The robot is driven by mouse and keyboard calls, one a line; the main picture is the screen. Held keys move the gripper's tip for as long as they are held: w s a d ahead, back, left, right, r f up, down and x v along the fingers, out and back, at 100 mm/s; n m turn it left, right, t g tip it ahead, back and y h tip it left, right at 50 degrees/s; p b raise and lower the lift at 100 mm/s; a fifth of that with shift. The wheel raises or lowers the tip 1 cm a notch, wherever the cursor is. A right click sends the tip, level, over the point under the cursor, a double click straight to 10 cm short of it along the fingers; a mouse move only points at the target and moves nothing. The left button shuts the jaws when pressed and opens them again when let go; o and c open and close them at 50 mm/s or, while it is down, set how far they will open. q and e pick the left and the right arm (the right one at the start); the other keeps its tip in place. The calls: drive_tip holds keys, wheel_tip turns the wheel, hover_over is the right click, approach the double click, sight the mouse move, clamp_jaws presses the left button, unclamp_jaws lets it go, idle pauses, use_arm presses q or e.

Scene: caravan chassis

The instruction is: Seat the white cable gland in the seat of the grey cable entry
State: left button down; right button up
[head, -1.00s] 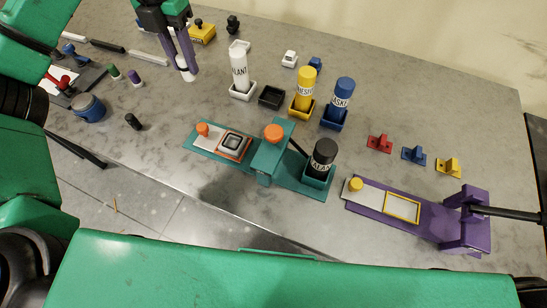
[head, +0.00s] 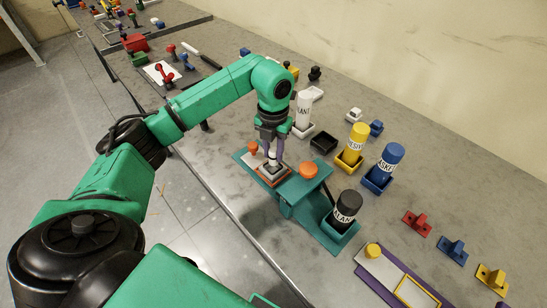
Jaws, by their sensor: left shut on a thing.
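The gland is small and pale and mostly hidden by the fingers. The grey cable entry (head: 273,171) lies directly below it, in the orange-edged frame on the fixture. The gland is at or just above the entry's seat; I cannot tell whether it touches or is inside. My right gripper is not in view.
The teal fixture (head: 323,233) has an orange knob (head: 308,170) and holds a black bottle (head: 346,211) close by. White (head: 304,109), yellow (head: 355,145) and blue (head: 384,165) bottles stand behind. A purple-based fixture (head: 398,276) lies at front right. The empty black tray (head: 323,142) is nearby.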

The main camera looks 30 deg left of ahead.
sight(273, 160)
use_arm(q)
wheel_tip(273, 160, down, 3)
drive_tip(key=shift+a+f+p, duration=0.15)
drive_tip(key=shift+p, duration=0.15)
drive_tip(key=shift+w+f, duration=0.1)
drive_tip(key=shift+f, duration=0.25)
drive_tip(key=c, duration=0.8)
unclamp_jaws()
drive_tip(key=shift+o, duration=1)
